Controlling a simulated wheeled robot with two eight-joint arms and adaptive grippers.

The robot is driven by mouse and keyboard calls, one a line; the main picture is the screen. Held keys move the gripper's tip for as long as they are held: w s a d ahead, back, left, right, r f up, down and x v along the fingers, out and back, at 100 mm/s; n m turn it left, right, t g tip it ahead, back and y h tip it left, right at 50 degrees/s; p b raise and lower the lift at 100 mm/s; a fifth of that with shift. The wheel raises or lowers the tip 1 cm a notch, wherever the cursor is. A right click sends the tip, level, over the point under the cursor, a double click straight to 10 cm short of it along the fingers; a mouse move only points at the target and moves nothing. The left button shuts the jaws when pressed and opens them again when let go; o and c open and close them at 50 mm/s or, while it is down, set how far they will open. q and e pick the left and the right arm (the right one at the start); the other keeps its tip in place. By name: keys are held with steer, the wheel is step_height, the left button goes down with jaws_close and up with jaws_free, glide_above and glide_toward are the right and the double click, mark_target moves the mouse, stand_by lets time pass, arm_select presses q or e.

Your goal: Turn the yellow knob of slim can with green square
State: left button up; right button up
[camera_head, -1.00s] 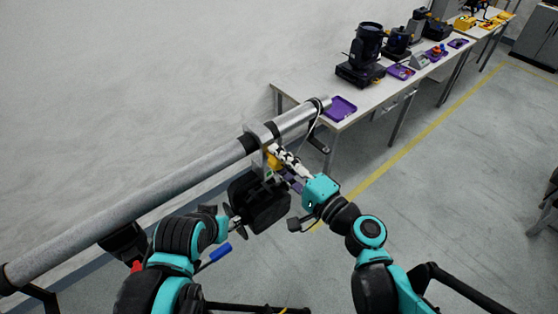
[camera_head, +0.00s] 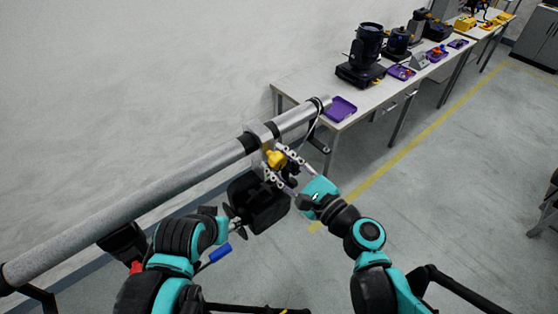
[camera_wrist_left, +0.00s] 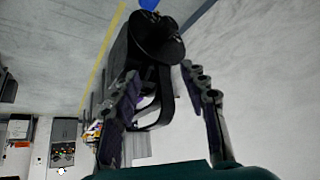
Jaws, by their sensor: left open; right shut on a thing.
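The slim can (camera_head: 257,202) is a black lamp hanging under the grey pipe in the head view; it also shows in the left wrist view (camera_wrist_left: 155,40). No green square is visible on it. The yellow knob (camera_head: 276,158) is at the clamp above the can. My right gripper (camera_head: 277,163) comes in from the right, with its fingers on either side of the knob and shut on it. My left gripper (camera_head: 232,222) is at the can's left side, partly hidden. In the left wrist view its fingers (camera_wrist_left: 162,75) are spread, with the black can beyond and between them.
The thick grey pipe (camera_head: 190,175) crosses from lower left to the table. Another dark lamp (camera_head: 125,243) hangs farther left. The white table (camera_head: 300,88) holds a purple tray (camera_head: 341,107) and a large black lamp (camera_head: 366,55). The floor on the right is mostly clear.

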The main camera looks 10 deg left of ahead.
steer(key=m, duration=0.5)
steer(key=shift+m, duration=0.4)
steer(key=m, duration=1.2)
steer(key=shift+s+m, duration=0.1)
steer(key=shift+m, duration=0.3)
steer(key=m, duration=0.5)
steer(key=shift+a+h+p, duration=0.1)
steer(key=shift+h+p, duration=0.2)
steer(key=shift+r+m, duration=0.1)
steer(key=shift+m, duration=0.2)
steer(key=o, duration=1.2)
steer(key=shift+c, duration=0.2)
